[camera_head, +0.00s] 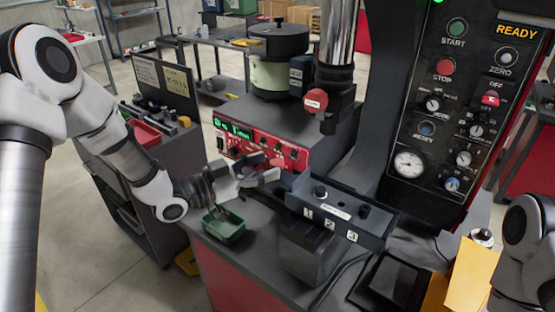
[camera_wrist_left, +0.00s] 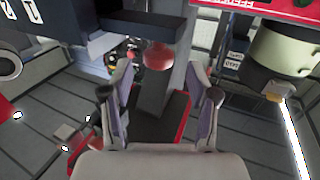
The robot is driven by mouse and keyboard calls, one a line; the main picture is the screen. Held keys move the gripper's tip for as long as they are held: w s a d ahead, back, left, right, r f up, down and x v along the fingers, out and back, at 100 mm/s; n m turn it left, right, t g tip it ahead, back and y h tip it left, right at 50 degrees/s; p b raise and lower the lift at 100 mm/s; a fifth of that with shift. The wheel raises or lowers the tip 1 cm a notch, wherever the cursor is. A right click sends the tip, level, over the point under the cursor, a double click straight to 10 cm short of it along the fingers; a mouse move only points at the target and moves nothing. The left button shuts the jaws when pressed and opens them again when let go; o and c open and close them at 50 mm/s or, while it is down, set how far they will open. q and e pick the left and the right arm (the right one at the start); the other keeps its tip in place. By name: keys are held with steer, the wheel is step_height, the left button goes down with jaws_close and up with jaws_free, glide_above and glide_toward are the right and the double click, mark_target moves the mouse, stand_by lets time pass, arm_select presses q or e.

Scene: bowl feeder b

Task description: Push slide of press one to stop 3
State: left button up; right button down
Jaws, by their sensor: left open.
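The dark slide unit of the press (camera_head: 377,238) stands on the bench in the middle of the head view, with white plates 1, 2 and 3 along its front. Two dark knobs stand on its top, with a pale label between them. I cannot tell at which stop the slide sits. My left gripper (camera_head: 258,177) is open just left of the unit's left end. In the left wrist view its spread fingers (camera_wrist_left: 160,100) hold nothing. A red rounded knob (camera_wrist_left: 158,56) shows beyond them, and the numbered unit (camera_wrist_left: 62,40) is at upper left. My right gripper is out of view.
A green tray (camera_head: 233,236) lies below my left gripper. A red control box (camera_head: 262,151) stands behind it. The press's red-capped head (camera_head: 316,101) hangs above the bench behind the slide unit. The control panel (camera_head: 455,110) stands at right.

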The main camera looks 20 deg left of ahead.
mark_target(271, 164)
arm_select(q)
steer(key=x, duration=0.3)
steer(key=shift+w+d+p, duration=0.2)
steer(key=shift+d+p, duration=0.15)
steer(key=shift+p, duration=0.05)
jaws_close()
steer(key=w+a, duration=0.3)
steer(key=a, duration=0.6)
steer(key=shift+w+a, duration=0.25)
steer(key=shift+a, duration=0.05)
steer(key=shift+r, duration=0.1)
jaws_free()
